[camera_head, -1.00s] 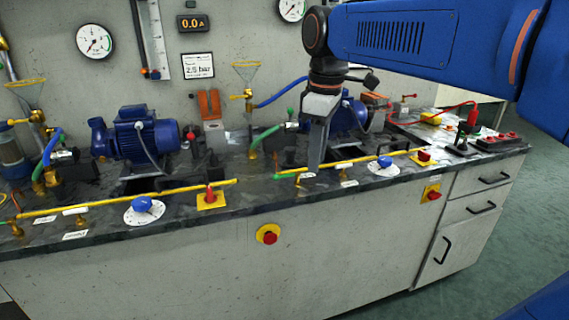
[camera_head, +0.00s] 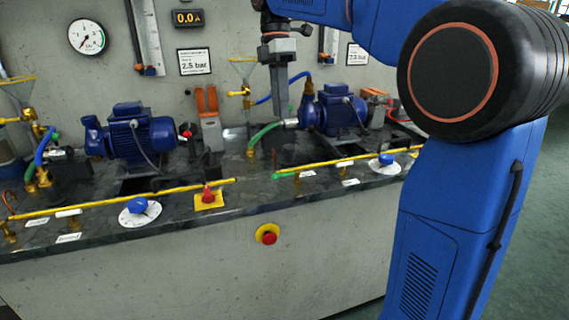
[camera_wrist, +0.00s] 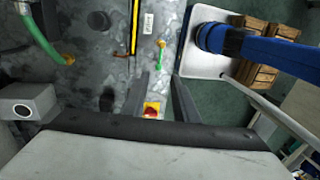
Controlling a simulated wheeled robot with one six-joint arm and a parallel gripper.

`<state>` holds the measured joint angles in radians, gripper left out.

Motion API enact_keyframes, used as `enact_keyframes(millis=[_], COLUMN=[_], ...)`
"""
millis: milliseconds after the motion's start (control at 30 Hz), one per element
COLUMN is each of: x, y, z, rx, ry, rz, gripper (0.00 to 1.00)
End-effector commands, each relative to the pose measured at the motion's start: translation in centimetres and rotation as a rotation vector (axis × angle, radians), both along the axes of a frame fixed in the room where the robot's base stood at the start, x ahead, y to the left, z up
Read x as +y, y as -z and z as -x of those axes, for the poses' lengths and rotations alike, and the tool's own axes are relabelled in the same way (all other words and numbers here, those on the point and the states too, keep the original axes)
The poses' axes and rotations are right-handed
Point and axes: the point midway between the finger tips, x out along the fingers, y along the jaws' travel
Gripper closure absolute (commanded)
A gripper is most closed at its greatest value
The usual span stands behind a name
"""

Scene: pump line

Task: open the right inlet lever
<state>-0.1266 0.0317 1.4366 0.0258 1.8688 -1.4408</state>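My gripper (camera_head: 281,105) points down above the bench, in front of the right blue pump (camera_head: 335,110) in the head view. In the wrist view its two fingers (camera_wrist: 164,98) stand apart with nothing held. A brass valve with a yellow handle (camera_head: 237,93) stands under the right funnel, left of my gripper. A green hose (camera_head: 264,134) bends from its foot to a grey coupling. I cannot tell for sure which part is the right inlet lever. In the wrist view a red knob on a yellow plate (camera_wrist: 151,111) shows below, between the fingers.
A long yellow bar (camera_head: 345,163) runs along the front of the bench, with a blue knob (camera_head: 386,159) beside it. The left pump (camera_head: 135,135) and a red knob on a yellow plate (camera_head: 208,197) stand further left. My arm hides the bench's right end.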

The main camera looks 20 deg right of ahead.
Motion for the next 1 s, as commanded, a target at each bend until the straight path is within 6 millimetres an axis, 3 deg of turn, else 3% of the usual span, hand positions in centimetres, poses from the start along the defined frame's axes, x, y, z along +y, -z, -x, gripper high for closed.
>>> enact_keyframes(millis=[700,1000], x=[0.0,0.0], y=[12.2,14.9], z=[2.6,3.0], rx=[0.002,0.0], ry=[0.001,0.002], rz=[0.0,0.0], gripper=[0.73,0.73])
